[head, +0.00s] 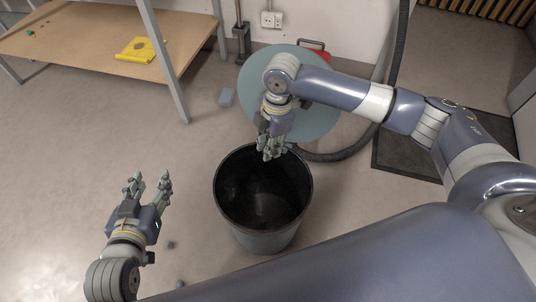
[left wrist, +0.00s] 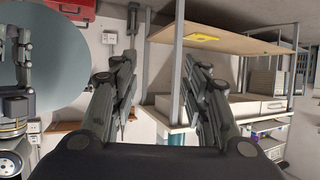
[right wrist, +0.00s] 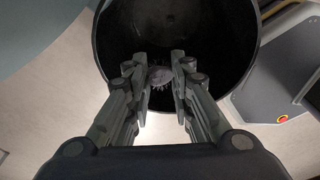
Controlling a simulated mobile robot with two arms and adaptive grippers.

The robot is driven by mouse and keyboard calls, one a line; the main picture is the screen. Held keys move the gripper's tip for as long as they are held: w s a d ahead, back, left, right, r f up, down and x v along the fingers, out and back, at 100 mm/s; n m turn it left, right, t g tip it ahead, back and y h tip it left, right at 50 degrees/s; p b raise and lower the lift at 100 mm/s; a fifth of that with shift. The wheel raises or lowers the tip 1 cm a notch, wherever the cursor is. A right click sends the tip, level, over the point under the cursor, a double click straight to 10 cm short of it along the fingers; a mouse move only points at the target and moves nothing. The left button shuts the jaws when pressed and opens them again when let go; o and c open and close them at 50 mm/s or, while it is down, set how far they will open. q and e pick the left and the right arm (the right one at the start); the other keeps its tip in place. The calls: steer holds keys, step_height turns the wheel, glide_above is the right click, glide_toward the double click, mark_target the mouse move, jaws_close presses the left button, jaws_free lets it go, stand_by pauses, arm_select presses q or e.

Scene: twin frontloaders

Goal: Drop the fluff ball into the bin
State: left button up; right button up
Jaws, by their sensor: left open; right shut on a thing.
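The black bin (head: 225,199) stands open on the floor in the middle of the head view. Its dark inside and rim (right wrist: 255,45) fill the upper part of the right wrist view. My right gripper (head: 269,153) is over the bin's far rim, pointing down. In the right wrist view it is shut on a small grey fluff ball (right wrist: 160,76), pinched between its fingertips and seen against the dark bin. The fluff ball is hidden by the fingers in the head view. My left gripper (head: 150,182) is open and empty, left of the bin; its spread fingers (left wrist: 155,75) show in the left wrist view.
Small grey lumps (head: 171,245) lie on the floor left of the bin. A round disc (head: 320,122), a black hose (head: 335,156) and a dark mat (head: 405,155) are behind and right. A wooden table (head: 80,45) holds a yellow item (head: 137,50).

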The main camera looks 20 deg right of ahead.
steer(key=n, duration=0.1)
steer(key=n+p, duration=0.1)
steer(key=s+f+n+p, duration=0.1)
steer(key=shift+a+n+g, duration=0.3)
steer(key=shift+a+n, duration=0.05)
steer(key=shift+n, duration=0.05)
arm_select(q)
steer(key=s+a+f+g+y, duration=0.1)
steer(key=s+a+f+g, duration=0.3)
steer(key=s, duration=0.4)
steer(key=s+a+f+g+y, duration=0.1)
steer(key=s+f+g+y, duration=0.1)
steer(key=s+f+g, duration=0.45)
steer(key=w+d+r+t+h+b, duration=0.2)
steer(key=w+d+r+t, duration=0.1)
steer(key=w+r+t, duration=0.3)
steer(key=w+d+r+t+h+b, duration=0.1)
steer(key=w+d+r+t+b, duration=0.2)
steer(key=w+r+t, duration=0.4)
steer(key=shift+w+r+h, duration=0.4)
steer(key=shift+w+r, duration=0.95)
steer(key=shift+r, duration=0.45)
arm_select(e)
step_height(320, 180, down, 9)
steer(key=s+n, duration=0.1)
steer(key=n, duration=0.4)
steer(key=shift+s+a+h, duration=0.25)
steer(key=shift+s+h, duration=0.05)
steer(key=shift+s, duration=0.1)
steer(key=o, duration=0.7)
